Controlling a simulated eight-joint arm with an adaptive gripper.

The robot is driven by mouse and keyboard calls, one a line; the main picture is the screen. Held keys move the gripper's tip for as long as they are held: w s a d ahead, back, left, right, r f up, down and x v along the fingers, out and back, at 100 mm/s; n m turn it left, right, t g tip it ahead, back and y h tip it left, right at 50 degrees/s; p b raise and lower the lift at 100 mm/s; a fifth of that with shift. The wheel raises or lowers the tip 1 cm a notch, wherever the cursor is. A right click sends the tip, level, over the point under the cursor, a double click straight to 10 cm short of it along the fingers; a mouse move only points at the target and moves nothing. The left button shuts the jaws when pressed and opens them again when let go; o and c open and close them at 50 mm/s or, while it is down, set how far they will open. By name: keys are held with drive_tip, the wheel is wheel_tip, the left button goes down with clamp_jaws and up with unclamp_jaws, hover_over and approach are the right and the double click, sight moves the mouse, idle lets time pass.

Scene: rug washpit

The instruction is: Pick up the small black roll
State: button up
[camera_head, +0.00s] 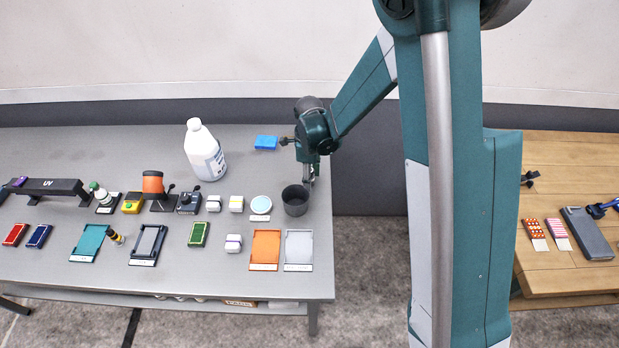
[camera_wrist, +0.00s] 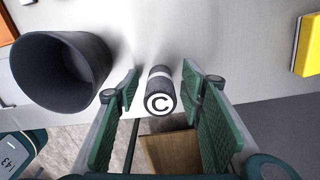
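The small black roll (camera_wrist: 160,90) shows in the wrist view, with a pale band around it and a white end marked with a "C". It stands out near the edge of the grey table, between the green pads of my gripper (camera_wrist: 161,76). The fingers are open, with a visible gap on each side of the roll. In the head view my gripper (camera_head: 309,177) points down at the table's right end, just behind the dark cup. I cannot make out the roll there; the gripper seems to cover it.
The dark cup (camera_head: 295,201) stands close to my gripper; it also shows in the wrist view (camera_wrist: 62,72). A blue block (camera_head: 265,143) and a white jug (camera_head: 204,151) stand behind it to the left. Orange (camera_head: 265,251) and grey (camera_head: 299,249) trays lie in front. A wooden table (camera_head: 561,282) is at right.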

drive_tip(key=shift+f, duration=0.15)
drive_tip(key=shift+c, duration=0.7)
drive_tip(key=c, duration=0.8)
